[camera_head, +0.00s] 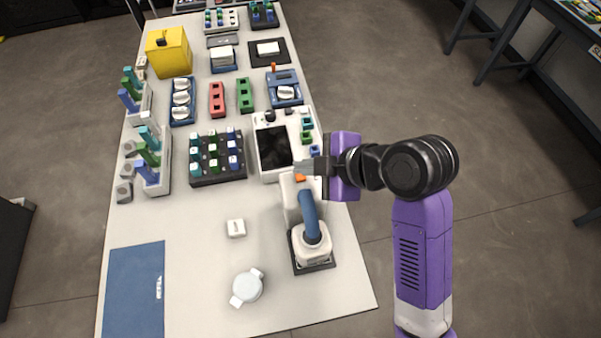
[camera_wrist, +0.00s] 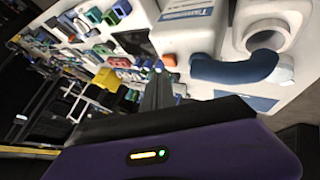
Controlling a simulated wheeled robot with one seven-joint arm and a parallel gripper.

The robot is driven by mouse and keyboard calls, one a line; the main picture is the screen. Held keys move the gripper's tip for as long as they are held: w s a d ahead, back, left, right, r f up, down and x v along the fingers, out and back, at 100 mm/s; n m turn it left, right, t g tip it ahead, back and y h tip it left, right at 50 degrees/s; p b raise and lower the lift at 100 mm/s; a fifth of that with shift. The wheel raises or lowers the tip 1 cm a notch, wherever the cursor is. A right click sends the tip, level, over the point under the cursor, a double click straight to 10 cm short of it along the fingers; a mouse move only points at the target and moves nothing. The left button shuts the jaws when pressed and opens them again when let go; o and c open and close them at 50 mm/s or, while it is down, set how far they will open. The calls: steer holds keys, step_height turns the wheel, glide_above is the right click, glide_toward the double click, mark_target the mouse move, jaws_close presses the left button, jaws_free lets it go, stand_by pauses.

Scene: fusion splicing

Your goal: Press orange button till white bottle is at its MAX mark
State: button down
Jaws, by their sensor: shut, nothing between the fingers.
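The orange button (camera_head: 300,178) sits on top of a white dispenser (camera_head: 289,205) at the table's right side. A curved blue spout (camera_head: 308,212) runs from the dispenser down to the white bottle (camera_head: 313,254), which stands on a dark base. The spout also shows in the wrist view (camera_wrist: 235,70), with the white bottle (camera_wrist: 268,35) beyond it. The liquid level and MAX mark cannot be made out. My gripper (camera_head: 303,168) is shut and empty, its tips beside and just behind the button; contact cannot be told. The shut fingers show in the wrist view (camera_wrist: 158,88).
A white device with a dark screen (camera_head: 273,147) stands just behind the dispenser. A white round lidded dish (camera_head: 247,287), a small white block (camera_head: 236,228) and a blue mat (camera_head: 135,290) lie in front. Racks and a yellow box (camera_head: 168,53) fill the far table.

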mark_target(305, 178)
steer(key=shift+f, duration=0.15)
steer(key=shift+f, duration=0.3)
steer(key=shift+f+b, duration=0.45)
steer(key=shift+b, duration=0.1)
stand_by(0.8)
stand_by(0.4)
steer(key=shift+r+p, duration=0.85)
steer(key=shift+r, duration=0.1)
step_height(305, 178, up, 5)
steer(key=p, duration=0.4)
stand_by(0.7)
